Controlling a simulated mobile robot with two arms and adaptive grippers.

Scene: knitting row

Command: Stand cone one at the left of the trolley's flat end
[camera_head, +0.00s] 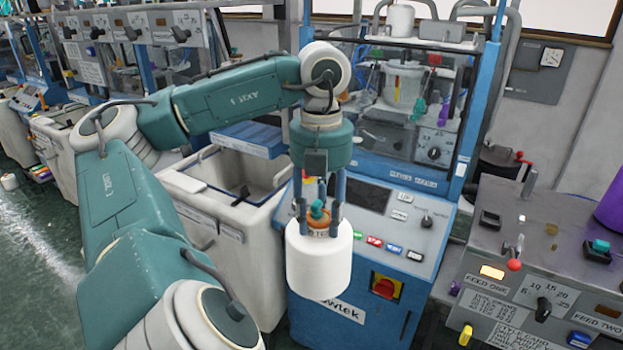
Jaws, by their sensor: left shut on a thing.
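A white cone (318,268), shaped like a thick cylinder, hangs upright in front of the blue machine. It has an orange and teal top piece. My left gripper (318,225) comes down from above with its fingers at either side of that top piece and is shut on the cone. The cone appears held clear of the floor, and it hides part of the machine's front. I cannot make out a trolley with a flat end in this view. My right gripper is not in view.
The blue machine (388,245) with a control panel stands behind the cone. A white open bin (225,215) stands to its left. A grey feed console (545,265) with knobs and levers is at the right, with a purple object (611,207) on it. Green floor (45,260) shows at the left.

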